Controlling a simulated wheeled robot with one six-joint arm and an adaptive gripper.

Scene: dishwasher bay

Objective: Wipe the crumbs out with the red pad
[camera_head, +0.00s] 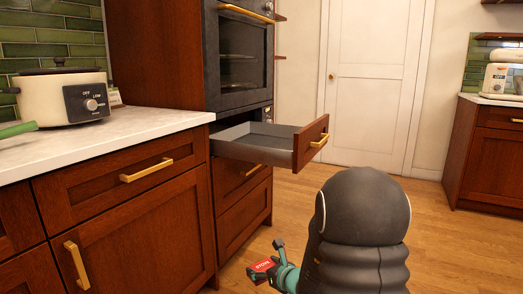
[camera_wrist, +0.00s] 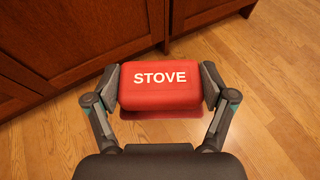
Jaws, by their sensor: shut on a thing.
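My gripper (camera_wrist: 160,88) is shut on the red pad (camera_wrist: 160,98), which carries the white word STOVE. In the wrist view the pad sits level between the two fingers, above the wooden floor. In the head view my gripper (camera_head: 268,262) and the red pad (camera_head: 263,266) are low in front of the cabinets, below the open drawer. The drawer (camera_head: 297,147) under the oven stands pulled out, with a grey inside. No crumbs can be made out in it from here.
The dark oven (camera_head: 244,55) is above the drawer. A white counter (camera_head: 100,135) with a slow cooker (camera_head: 62,97) is at left. More cabinets (camera_head: 490,150) stand at right. The floor (camera_head: 440,235) between them is clear, up to a closed white door (camera_head: 366,80).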

